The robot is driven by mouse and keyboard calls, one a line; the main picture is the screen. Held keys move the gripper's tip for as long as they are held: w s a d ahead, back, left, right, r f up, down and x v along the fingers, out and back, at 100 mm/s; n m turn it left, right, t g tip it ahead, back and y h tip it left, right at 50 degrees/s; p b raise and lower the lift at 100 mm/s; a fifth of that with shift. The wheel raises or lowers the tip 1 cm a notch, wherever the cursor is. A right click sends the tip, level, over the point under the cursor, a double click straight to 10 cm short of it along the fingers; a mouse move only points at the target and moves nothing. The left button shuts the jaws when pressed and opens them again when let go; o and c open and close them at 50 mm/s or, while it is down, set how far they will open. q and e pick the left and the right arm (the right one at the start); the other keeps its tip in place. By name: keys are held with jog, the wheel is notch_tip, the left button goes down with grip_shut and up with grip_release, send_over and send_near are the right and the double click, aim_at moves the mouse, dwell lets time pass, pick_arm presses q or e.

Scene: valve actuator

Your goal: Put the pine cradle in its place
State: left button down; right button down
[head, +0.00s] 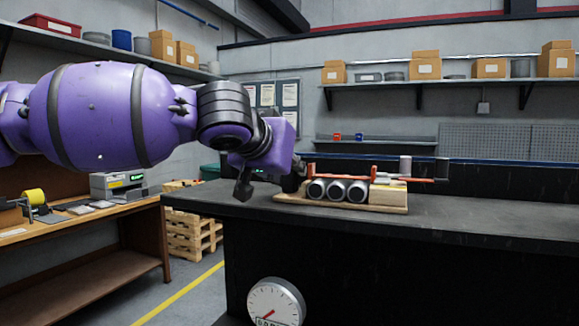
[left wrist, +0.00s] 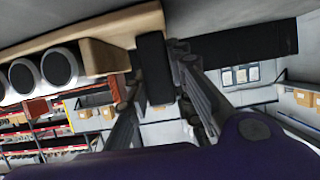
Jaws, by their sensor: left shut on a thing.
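The pine cradle (head: 395,208) is a pale wooden board with a raised block at its right end. It lies on or very close to the dark counter, holding a row of white-rimmed cylinders (head: 337,190). Orange bars (head: 400,179) rest along its top. My left gripper (head: 268,180) is at the cradle's left end. In the left wrist view, the cradle (left wrist: 108,28) is tilted at upper left, and my left gripper (left wrist: 170,60) is shut at its end; a dark finger pad hides the contact. My right gripper is not in view.
The counter (head: 480,215) is clear to the right of the cradle. A round dial gauge (head: 275,303) is on its front. A workbench (head: 90,222) and pallets (head: 192,225) stand to the left. Shelves with boxes line the walls.

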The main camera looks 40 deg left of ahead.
pick_arm(q)
jog(key=shift+r, duration=0.1)
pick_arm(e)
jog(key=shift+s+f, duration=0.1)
pick_arm(q)
jog(key=c, duration=1.5)
grip_release()
jog(key=shift+c, duration=0.2)
jog(key=shift+s+d+r, duration=0.1)
jog(key=shift+s+r, duration=0.2)
jog(key=shift+s, duration=0.15)
jog(key=p+v, duration=0.1)
jog(key=v, duration=0.1)
jog(key=p+v, duration=0.1)
jog(key=v, duration=0.2)
jog(key=shift+s+r+p, duration=0.15)
jog(key=shift+r+p, duration=0.15)
jog(key=shift+p, duration=0.05)
jog(key=v, duration=0.1)
jog(key=p+v, duration=0.1)
jog(key=v, duration=0.3)
jog(key=shift+s+d+f, duration=0.1)
jog(key=shift+s+f, duration=0.2)
jog(key=shift+s, duration=0.1)
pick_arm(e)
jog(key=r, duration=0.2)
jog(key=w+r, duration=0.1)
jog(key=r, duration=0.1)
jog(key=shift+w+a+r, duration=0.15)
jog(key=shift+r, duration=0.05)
